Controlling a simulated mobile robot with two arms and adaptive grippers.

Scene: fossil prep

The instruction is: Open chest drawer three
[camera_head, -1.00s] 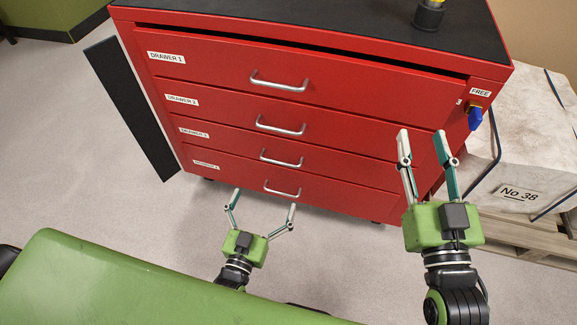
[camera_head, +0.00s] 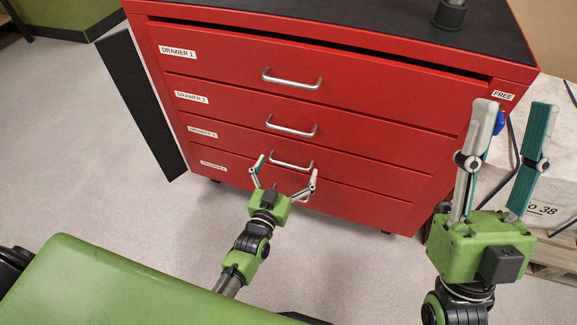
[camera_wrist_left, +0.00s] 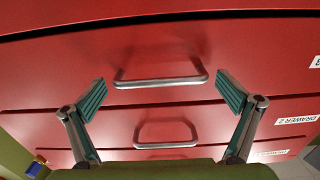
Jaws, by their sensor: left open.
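The red chest's drawer three (camera_head: 360,172) is shut, with a silver bar handle (camera_head: 291,161) that also shows in the left wrist view (camera_wrist_left: 160,82). My left gripper (camera_head: 288,167) is open in front of it. In the left wrist view, which looks upside down, the two fingers (camera_wrist_left: 160,88) stand on either side of the handle, without visible contact. My right gripper (camera_head: 516,106) is open and empty, to the right of the chest front.
Drawer one (camera_head: 400,93), drawer two (camera_head: 390,132) and the lowest drawer (camera_head: 345,200) are shut. A blue lock (camera_head: 499,122) sits at the chest's right edge. A wrapped white block (camera_head: 558,190) stands at right. A green surface (camera_head: 90,285) fills the lower left.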

